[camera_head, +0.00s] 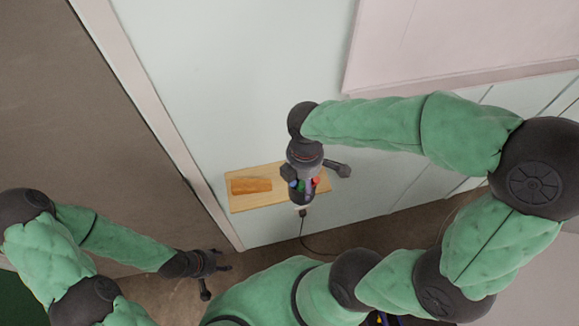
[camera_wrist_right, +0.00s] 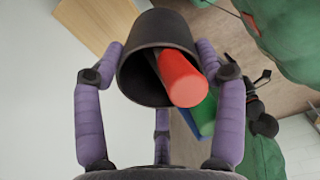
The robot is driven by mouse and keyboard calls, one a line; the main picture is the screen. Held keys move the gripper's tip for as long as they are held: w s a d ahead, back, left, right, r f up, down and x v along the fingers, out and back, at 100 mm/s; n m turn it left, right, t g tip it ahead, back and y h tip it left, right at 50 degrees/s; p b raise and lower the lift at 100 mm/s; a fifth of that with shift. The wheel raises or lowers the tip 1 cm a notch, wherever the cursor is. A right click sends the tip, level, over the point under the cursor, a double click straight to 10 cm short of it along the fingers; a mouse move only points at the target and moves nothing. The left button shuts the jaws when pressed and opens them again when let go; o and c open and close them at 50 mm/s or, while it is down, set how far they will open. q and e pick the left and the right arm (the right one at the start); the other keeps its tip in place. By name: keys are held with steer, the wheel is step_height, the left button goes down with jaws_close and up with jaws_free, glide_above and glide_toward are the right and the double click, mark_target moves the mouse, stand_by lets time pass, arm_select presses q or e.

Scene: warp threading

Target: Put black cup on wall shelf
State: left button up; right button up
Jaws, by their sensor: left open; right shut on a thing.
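The black cup (camera_wrist_right: 150,62) is between the purple fingers of my right gripper (camera_wrist_right: 162,75) in the right wrist view, its mouth facing the camera. A red cylinder (camera_wrist_right: 182,80) and green and blue pieces (camera_wrist_right: 203,116) show at its mouth. In the head view my right gripper (camera_head: 303,186) is shut on the cup over the right part of the wooden wall shelf (camera_head: 240,203); the gripper mostly hides the cup. Whether the cup touches the shelf cannot be told. My left gripper (camera_head: 222,263) is open and empty, low at the left, apart from the shelf.
An orange-brown block (camera_head: 250,186) lies on the left part of the shelf. A white door frame (camera_head: 165,130) stands left of the shelf. A pale panel (camera_head: 460,45) is at the upper right. A dark cord (camera_head: 302,232) hangs below the shelf.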

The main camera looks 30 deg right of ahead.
steer(key=w+d+f, duration=0.1)
steer(key=w+f, duration=0.2)
steer(key=w+d+f, duration=0.1)
steer(key=w+f, duration=0.2)
steer(key=f, duration=0.1)
steer(key=w+d+f, duration=0.1)
steer(key=w+f, duration=0.2)
steer(key=shift+w+d+f+p, duration=0.25)
steer(key=shift+w+f+p, duration=0.05)
steer(key=shift+w+p, duration=0.1)
steer(key=shift+w+f, duration=0.1)
steer(key=shift+f, duration=0.3)
steer(key=shift+f, duration=0.1)
steer(key=o, duration=1.6)
